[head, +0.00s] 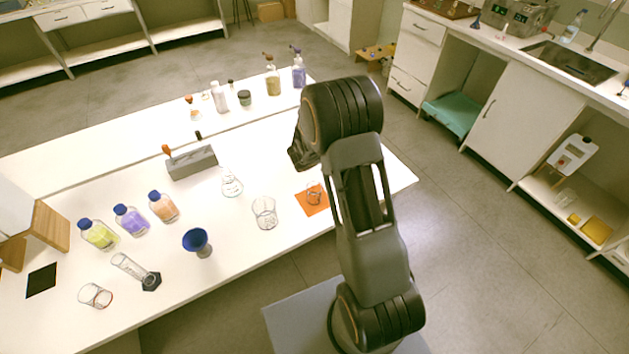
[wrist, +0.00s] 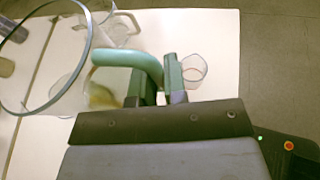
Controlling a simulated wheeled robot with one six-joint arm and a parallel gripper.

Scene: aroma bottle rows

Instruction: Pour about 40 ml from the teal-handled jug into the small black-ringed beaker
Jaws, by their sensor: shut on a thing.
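In the wrist view my gripper (wrist: 166,82) is shut on the teal handle (wrist: 128,58) of the clear jug (wrist: 70,72). The jug's wide dark-edged rim faces the left of that view; its base and most of its content are hidden or unclear. A small clear beaker (wrist: 194,69) with a reddish-dark ring stands just beyond the fingers, apart from them. In the head view a small glass beaker (head: 314,194) stands on an orange mat (head: 309,208); I cannot tell if it is the same one. The jug is hidden behind my arm there.
A larger glass beaker (head: 264,212), a flask (head: 231,184) and a blue funnel (head: 198,241) stand on the white table. Blue-capped bottles (head: 131,220), a measuring cylinder (head: 133,268) and another beaker (head: 95,295) are at left. Several bottles (head: 273,82) line the far side.

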